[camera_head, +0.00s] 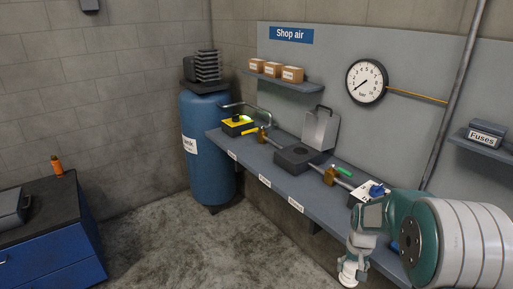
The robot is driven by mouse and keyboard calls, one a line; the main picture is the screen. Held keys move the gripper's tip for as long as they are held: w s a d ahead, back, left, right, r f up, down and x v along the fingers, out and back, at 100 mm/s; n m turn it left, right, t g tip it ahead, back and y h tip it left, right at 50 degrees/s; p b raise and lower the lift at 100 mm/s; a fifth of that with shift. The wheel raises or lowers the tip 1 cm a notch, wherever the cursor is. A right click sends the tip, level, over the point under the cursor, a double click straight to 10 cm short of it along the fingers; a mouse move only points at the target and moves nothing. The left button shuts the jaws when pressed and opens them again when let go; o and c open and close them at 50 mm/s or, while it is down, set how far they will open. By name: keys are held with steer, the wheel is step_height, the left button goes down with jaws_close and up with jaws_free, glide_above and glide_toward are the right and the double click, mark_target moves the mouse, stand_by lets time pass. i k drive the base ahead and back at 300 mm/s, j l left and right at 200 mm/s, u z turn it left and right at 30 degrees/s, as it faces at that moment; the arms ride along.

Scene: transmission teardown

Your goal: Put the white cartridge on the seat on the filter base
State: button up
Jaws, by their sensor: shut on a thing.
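My gripper (359,246) is at the lower right, at the end of my teal and white arm, in front of the bench's near end. It points down and is shut on a small pale thing, apparently the white cartridge (350,272), near the bottom edge of the picture. The fingers are small and hard to make out.
The bench (262,168) holds a yellow box (238,127), a metal plate (320,129), brass valves (329,176) and a blue part (377,190) partly behind my arm. Shelf boxes (272,69) and a gauge (367,81) are above. A blue tank (207,150) stands at the far end.

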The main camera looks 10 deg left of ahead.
mark_target(300, 150)
steer(key=i+j+u, duration=0.15)
steer(key=u, duration=0.3)
steer(key=i+u, duration=0.2)
steer(key=u, duration=0.2)
steer(key=i+j+u, duration=0.1)
steer(key=u, duration=0.35)
steer(key=i+j+u, duration=0.2)
steer(key=i, duration=0.45)
steer(key=i+j+z, duration=0.1)
steer(key=z, duration=0.25)
steer(key=i+j+z, duration=0.15)
steer(key=z, duration=0.15)
steer(key=i+j+z, duration=0.15)
steer(key=z, duration=0.2)
